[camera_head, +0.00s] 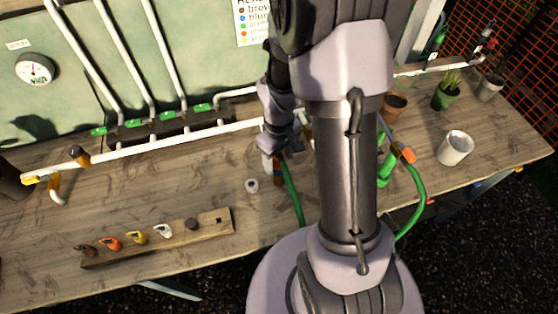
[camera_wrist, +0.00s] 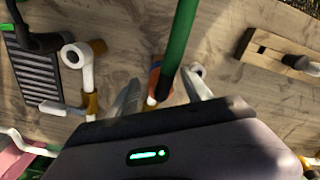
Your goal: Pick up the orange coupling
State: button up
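My gripper (camera_head: 279,145) points down over the bench, partly hidden by my arm in the head view. In the wrist view its fingers (camera_wrist: 160,88) are apart, either side of a green hose and a small orange-and-blue piece (camera_wrist: 154,68). An orange piece (camera_head: 278,168) also shows just below the gripper in the head view; I cannot tell whether the fingers touch it. Another orange coupling (camera_head: 110,243) sits on the wooden rack (camera_head: 217,217), well left of my gripper. An orange fitting (camera_head: 403,152) is on a green hose right of my arm.
A white ring-like coupling (camera_head: 251,185) lies on the bench near the gripper. Yellow (camera_head: 136,237), white and dark couplings are on the rack. White pipes with green fittings run along the back. Pots and a white cup (camera_head: 455,148) stand at right. The bench between pipes and rack is mostly clear.

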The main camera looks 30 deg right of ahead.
aim_at(280, 154)
grip_shut()
jog(key=shift+r, duration=0.1)
jog(key=shift+r, duration=0.25)
jog(key=r, duration=0.1)
jog(key=r+p, duration=0.1)
jog(key=r, duration=0.1)
jog(key=shift+s+a, duration=0.15)
jog(key=shift+s, duration=0.2)
jog(key=s+a+b, duration=0.2)
jog(key=s+b, duration=0.3)
jog(key=s, duration=0.2)
jog(key=s+a+r+b, duration=0.1)
jog(key=s+a+b, duration=0.2)
jog(key=s+b, duration=0.2)
jog(key=shift+s+a+r+b, duration=0.2)
jog(key=shift+s+a+b, duration=0.15)
jog(key=shift+s, duration=0.75)
